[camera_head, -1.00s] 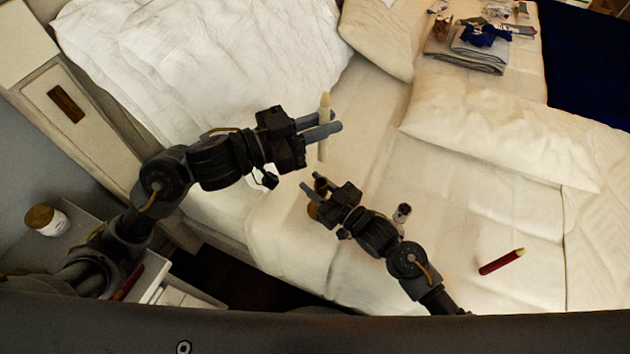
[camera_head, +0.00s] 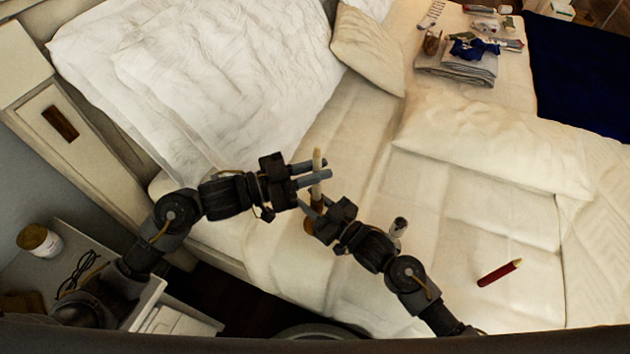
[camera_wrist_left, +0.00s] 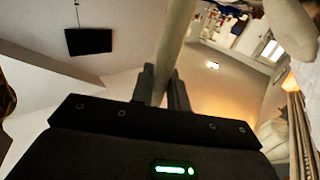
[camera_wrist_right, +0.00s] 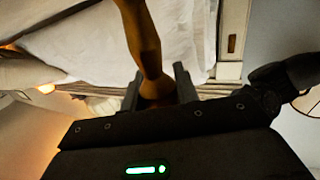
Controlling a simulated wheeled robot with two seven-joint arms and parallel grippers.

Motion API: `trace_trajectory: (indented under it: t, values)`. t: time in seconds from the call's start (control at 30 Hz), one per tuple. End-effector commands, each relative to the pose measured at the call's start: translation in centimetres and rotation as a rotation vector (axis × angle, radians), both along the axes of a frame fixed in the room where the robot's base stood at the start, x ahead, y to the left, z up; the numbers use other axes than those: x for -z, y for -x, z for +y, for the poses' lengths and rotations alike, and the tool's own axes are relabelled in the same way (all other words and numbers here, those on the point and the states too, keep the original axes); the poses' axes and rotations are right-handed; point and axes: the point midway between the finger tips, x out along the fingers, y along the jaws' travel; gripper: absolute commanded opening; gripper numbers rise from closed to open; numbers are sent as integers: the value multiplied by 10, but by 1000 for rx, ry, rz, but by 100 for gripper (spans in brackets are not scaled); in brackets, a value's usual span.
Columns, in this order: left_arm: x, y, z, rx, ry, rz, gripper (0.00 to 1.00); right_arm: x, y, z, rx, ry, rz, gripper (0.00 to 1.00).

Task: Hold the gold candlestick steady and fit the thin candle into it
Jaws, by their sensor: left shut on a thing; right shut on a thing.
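My left gripper (camera_head: 325,175) is shut on the thin cream candle (camera_head: 317,158) and holds it upright. The candle also shows between the fingers in the left wrist view (camera_wrist_left: 176,40). My right gripper (camera_head: 315,212) is shut on the gold candlestick (camera_head: 309,226), just below the candle and above the bed. In the right wrist view the candlestick's stem (camera_wrist_right: 146,52) runs up between the fingers. In the head view the candle's lower end is at or very near the candlestick's top; fingers partly hide this spot, and I cannot tell whether it is inside.
A dark red candle (camera_head: 500,272) and a small metallic cylinder (camera_head: 398,227) are at the right. Folded cloth (camera_head: 458,68) with small items lies far back. A jar (camera_head: 40,240) and glasses (camera_head: 78,272) are on the nightstand at left.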

Motion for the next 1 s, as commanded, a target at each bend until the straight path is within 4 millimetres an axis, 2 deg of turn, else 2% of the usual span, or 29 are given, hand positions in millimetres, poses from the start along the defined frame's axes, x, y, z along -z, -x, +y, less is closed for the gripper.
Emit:
trace_trajectory:
  t: [0.13, 0.3, 0.4, 0.8, 0.83, 1.0]
  values:
    - [5, 0, 0, 0, 1, 2, 0, 1, 0, 0, 0, 1, 1, 2]
    - [29, 0, 0, -1, 0, 4, 0, 0, 0, 0, 0, 1, 1, 2]
    - [37, 0, 0, -1, 0, 1, 0, 0, 0, 0, 0, 1, 1, 2]
    - [41, 0, 0, -1, 0, 0, 0, 0, 0, 0, 0, 1, 1, 2]
    - [41, 0, 0, -1, 1, -1, 19, 0, 0, 0, 0, 1, 1, 2]
    - [41, 0, 0, 0, 0, -1, 38, 0, 0, 0, 0, 1, 1, 2]
